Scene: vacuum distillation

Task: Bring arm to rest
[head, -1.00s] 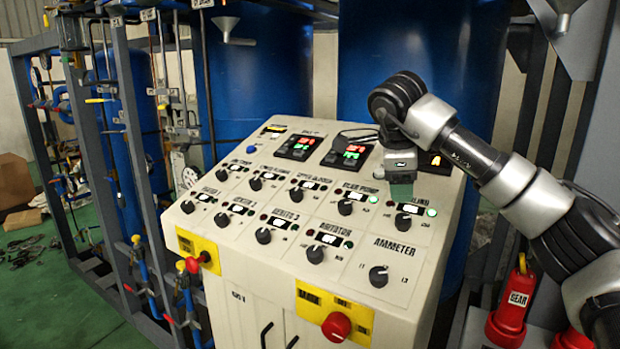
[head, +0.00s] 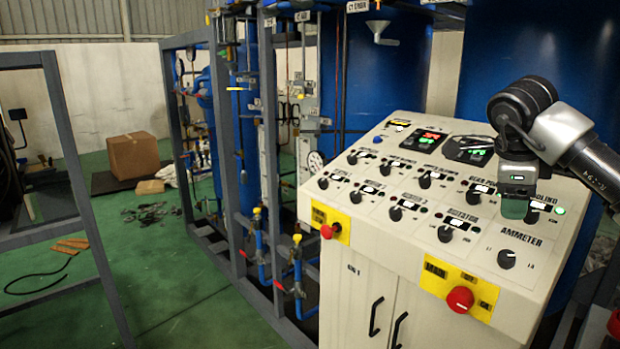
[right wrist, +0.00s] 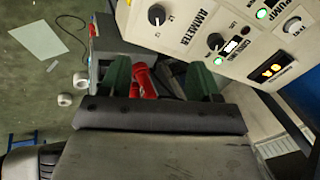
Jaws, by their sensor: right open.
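My right arm (head: 588,150) comes in from the right in the head view. Its gripper (head: 515,207) hangs over the right part of the white control panel (head: 345,235), near the cooling knob. In the right wrist view the two green fingers of my right gripper (right wrist: 160,82) are apart with nothing held between them. Whether the fingertips touch the panel cannot be told. My left gripper is not in view.
The panel carries several black knobs, a red emergency button (head: 460,299) and an ammeter knob (head: 506,259). Blue tanks (head: 540,60) stand behind it. Pipe frames and a cardboard box (head: 133,155) are to the left. Green floor (head: 170,290) there is partly clear.

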